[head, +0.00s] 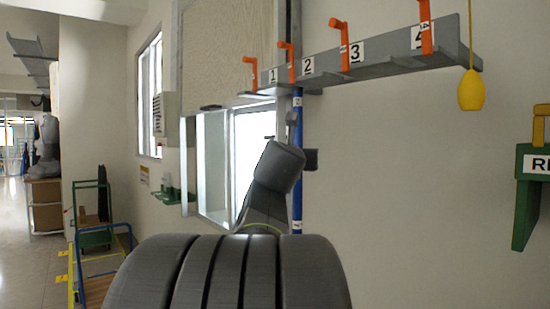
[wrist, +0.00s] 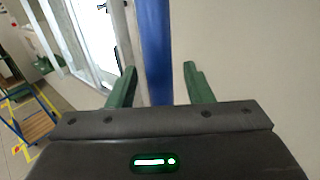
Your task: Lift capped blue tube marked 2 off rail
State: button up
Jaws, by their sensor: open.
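A blue tube (head: 297,110) hangs upright under the grey wall rail (head: 390,66), just left of below the label 2 (head: 308,65). White bands show near its top and lower end; its top meets the rail, and I cannot make out a cap. My arm hides part of its middle in the head view. In the wrist view the tube (wrist: 155,45) runs between the two green fingers of my gripper (wrist: 160,86), with visible gaps on both sides. My gripper is open and is not closed on it. In the head view my wrist mostly hides the fingers.
Orange levers stand along the rail by labels 1 to 4. A yellow pear-shaped weight (head: 471,90) hangs at the rail's right end. A green bracket (head: 530,195) is on the right wall.

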grip_shut()
jog(key=shift+r, duration=0.1)
notch_tip(320, 180, up, 7)
jog(key=p, duration=0.5)
jog(key=s+a+b, duration=0.2)
jog(key=s+a, duration=0.3)
jog(key=a, duration=0.3)
jog(key=s+a+b, duration=0.3)
jog(key=s+a, duration=0.3)
jog(key=a, duration=0.2)
jog(key=shift+a, duration=0.35)
